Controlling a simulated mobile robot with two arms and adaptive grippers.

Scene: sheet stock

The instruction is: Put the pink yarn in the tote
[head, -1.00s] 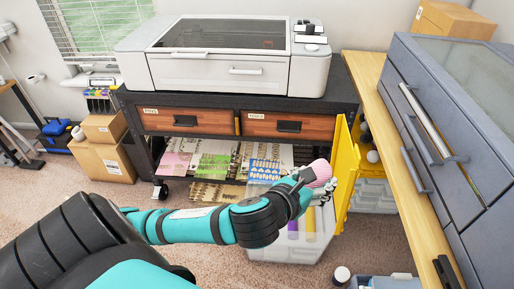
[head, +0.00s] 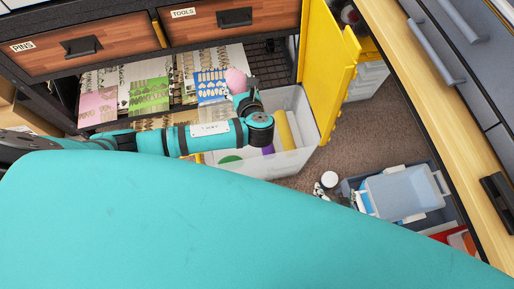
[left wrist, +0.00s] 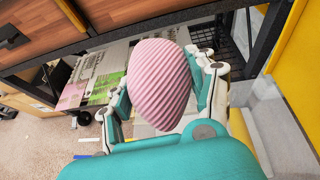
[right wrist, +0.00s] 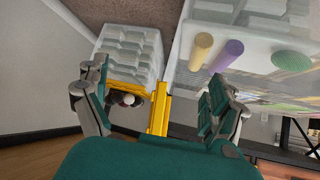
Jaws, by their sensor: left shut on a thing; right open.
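The pink yarn (head: 237,80) is a striped oval ball. It fills the middle of the left wrist view (left wrist: 165,85). My left gripper (head: 243,90) is shut on it, with fingers on both sides, in front of the low shelf and by the back left of a translucent bin (head: 303,150). That bin holds yellow and purple rolls and a green round thing. A second, blue-grey tote (head: 352,184) stands on the floor at the lower right, with a pale blue tub in it. My right gripper (right wrist: 152,85) is open and empty in its wrist view.
A yellow door panel (head: 328,60) stands open beside the translucent bin. The shelf holds patterned sheets (head: 150,95) under drawers (head: 80,45). A wooden counter edge (head: 430,90) runs along the right.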

